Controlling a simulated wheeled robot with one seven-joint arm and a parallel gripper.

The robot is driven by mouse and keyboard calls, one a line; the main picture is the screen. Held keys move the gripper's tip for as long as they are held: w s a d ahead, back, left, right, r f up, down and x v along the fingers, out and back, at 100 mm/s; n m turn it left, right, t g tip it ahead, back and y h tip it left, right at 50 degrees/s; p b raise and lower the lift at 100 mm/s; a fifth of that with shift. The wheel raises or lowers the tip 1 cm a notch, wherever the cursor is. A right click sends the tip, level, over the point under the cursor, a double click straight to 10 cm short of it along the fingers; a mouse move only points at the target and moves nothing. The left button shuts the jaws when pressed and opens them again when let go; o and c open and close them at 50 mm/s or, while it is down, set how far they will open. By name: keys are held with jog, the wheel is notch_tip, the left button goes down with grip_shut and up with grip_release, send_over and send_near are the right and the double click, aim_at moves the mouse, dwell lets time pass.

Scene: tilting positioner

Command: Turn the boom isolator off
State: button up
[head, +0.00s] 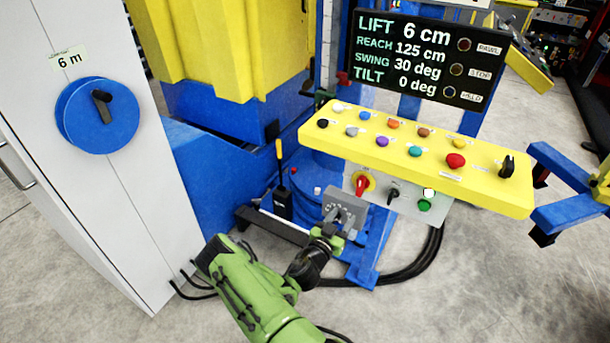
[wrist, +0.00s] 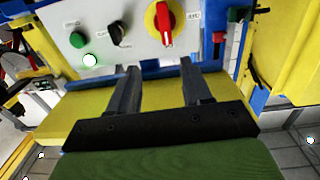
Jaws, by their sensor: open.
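A red rotary handle on a yellow disc (head: 361,184) sits at the left of the grey panel under the yellow console; it looks like the isolator, but its label is too small to read. In the wrist view the red handle (wrist: 165,24) stands roughly upright in the picture, at the top right of centre. My gripper (head: 342,222) is in front of and below the panel in the head view. In the wrist view its two fingers (wrist: 159,76) are apart, with nothing between them. The tips point towards the panel, and the handle appears beyond them, clear of both.
A black switch (head: 393,194) and a green button (head: 424,205) share the panel. The yellow console (head: 400,150) with several coloured buttons overhangs it. A display (head: 425,58) reads lift 6 cm, tilt 0 deg. A white cabinet (head: 150,200) with a blue dial (head: 88,122) stands left.

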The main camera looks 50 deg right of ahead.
aim_at(360, 186)
jog(key=shift+t, duration=0.3)
jog(key=w+d, duration=0.1)
jog(key=d, duration=0.4)
jog(key=w+d+b, duration=0.1)
jog(key=d, duration=0.4)
jog(key=w+d+b, duration=0.1)
jog(key=d, duration=0.4)
jog(key=shift+w+d+f, duration=0.15)
jog(key=shift+d+f, duration=0.05)
jog(key=shift+r, duration=0.1)
grip_shut()
